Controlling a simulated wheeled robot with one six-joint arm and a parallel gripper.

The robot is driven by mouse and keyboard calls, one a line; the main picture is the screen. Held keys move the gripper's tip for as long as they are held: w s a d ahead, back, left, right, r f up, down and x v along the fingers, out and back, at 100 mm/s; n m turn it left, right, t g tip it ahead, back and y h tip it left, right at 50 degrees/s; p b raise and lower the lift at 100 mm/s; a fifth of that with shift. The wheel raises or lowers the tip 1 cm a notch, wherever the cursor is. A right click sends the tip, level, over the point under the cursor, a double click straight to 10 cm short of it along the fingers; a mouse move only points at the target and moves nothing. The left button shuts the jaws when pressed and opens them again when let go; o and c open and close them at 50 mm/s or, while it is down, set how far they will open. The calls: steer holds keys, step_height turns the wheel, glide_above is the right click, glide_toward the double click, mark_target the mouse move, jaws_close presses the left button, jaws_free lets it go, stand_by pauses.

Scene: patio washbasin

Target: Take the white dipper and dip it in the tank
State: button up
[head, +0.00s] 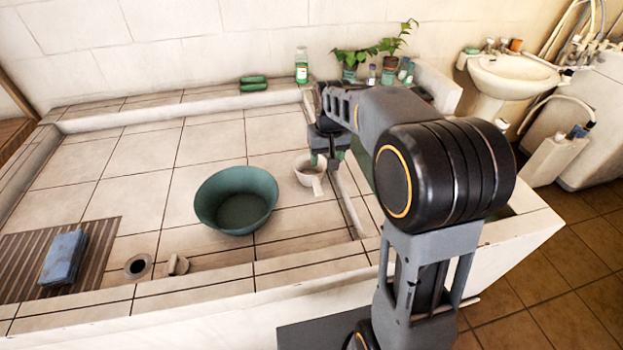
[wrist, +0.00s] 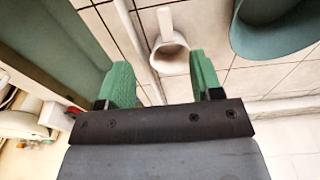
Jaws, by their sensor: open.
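The white dipper (head: 309,167) sits on the tiled washing floor, just right of the green basin, with its handle toward the front. In the wrist view the dipper (wrist: 172,60) lies beyond and between my green fingertips, its handle pointing up the picture. My gripper (head: 327,158) is open above the dipper's right side; the fingers (wrist: 162,75) hold nothing. The tank (head: 497,214) is on the right behind my arm, which hides most of it. A dull green surface, apparently the tank's inside, fills the wrist view's upper left (wrist: 45,35).
The green basin (head: 237,201) stands close left of the dipper. A low ledge (head: 349,205) separates the tiled floor from the tank.

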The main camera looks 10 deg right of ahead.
steer(key=g+b, duration=0.1)
glide_above(317, 185)
step_height(317, 185, down, 8)
steer(key=f, duration=0.7)
steer(key=shift+s+d+f, duration=0.1)
steer(key=shift+d+f, duration=0.15)
steer(key=shift+d, duration=0.05)
steer(key=shift+a+f, duration=0.15)
steer(key=shift+f, duration=1.4)
steer(key=shift+a+f, duration=0.1)
steer(key=shift+f, duration=1.45)
steer(key=shift+c, duration=0.4)
jaws_close()
